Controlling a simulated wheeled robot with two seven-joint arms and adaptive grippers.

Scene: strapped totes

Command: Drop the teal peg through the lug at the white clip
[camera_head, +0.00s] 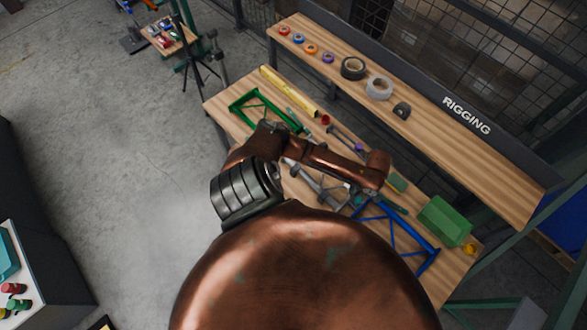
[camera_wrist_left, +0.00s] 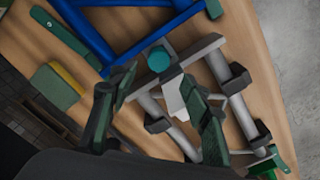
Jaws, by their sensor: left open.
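The teal peg (camera_wrist_left: 158,60) shows its round head in the left wrist view, at the end of a grey bracketed frame (camera_wrist_left: 203,45). I cannot tell whether its shaft is in a lug. The white clip (camera_wrist_left: 173,98) lies just below the peg head in the picture, between my fingers. My left gripper (camera_wrist_left: 160,80) is open, one finger on either side of the clip, with the peg head just beyond the fingertips. In the head view my left gripper (camera_head: 354,194) is small and partly hidden over the bench. My right gripper is not in view.
A blue frame (camera_head: 402,232) lies close by, with a green bin (camera_head: 444,220) beyond. A green frame (camera_head: 240,105) and yellow bar (camera_head: 290,91) are at the bench's far left. A sponge (camera_wrist_left: 55,88) and green-handled tool (camera_wrist_left: 55,42) are near. The rear shelf holds tape rolls (camera_head: 379,88).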

